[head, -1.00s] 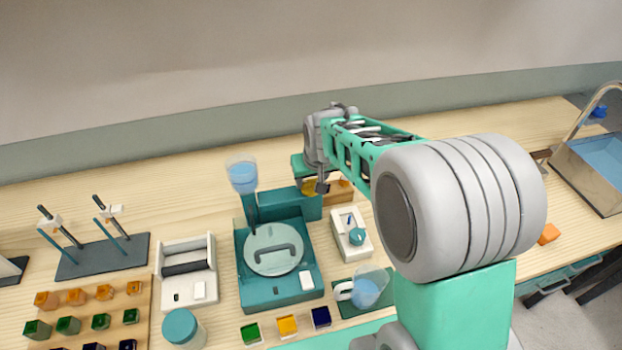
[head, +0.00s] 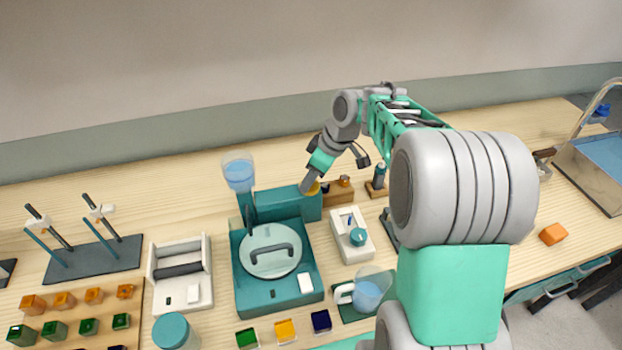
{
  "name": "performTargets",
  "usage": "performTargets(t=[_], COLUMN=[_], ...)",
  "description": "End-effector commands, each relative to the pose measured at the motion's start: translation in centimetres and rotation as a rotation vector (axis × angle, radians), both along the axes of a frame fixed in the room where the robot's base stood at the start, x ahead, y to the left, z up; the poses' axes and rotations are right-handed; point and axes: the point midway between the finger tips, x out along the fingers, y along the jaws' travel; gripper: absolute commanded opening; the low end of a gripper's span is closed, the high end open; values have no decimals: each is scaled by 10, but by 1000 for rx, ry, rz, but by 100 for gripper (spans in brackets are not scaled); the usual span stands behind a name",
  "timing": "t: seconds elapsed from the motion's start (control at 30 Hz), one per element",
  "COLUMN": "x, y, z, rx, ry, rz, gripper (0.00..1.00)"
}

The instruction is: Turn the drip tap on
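The drip tap is too small to make out clearly. A clear cup of blue liquid (head: 238,175) stands on a dark post at the back left of a teal machine (head: 255,298), which has a round pale lid with a dark handle. The tap's likely place is below this cup. My gripper (head: 307,186) points down and to the left, over the right end of the machine's raised back part (head: 280,204). It is to the right of the cup and apart from it. Its fingers are small and partly hidden, so their opening does not show.
A white box with a teal knob (head: 357,236) and a beaker (head: 370,288) stand right of the machine. A white device (head: 180,275) and a rod stand (head: 95,260) are on the left. A wooden block (head: 340,192) lies behind. Bare table shows left of the cup.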

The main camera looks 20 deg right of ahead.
Motion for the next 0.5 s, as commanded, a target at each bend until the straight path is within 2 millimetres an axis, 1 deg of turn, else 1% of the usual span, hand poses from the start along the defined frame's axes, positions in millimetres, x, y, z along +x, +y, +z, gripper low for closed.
performTargets(t=[0.5], x=[3], y=[-2], z=[1], rx=[0], ry=[1], rz=[466], gripper=[7])
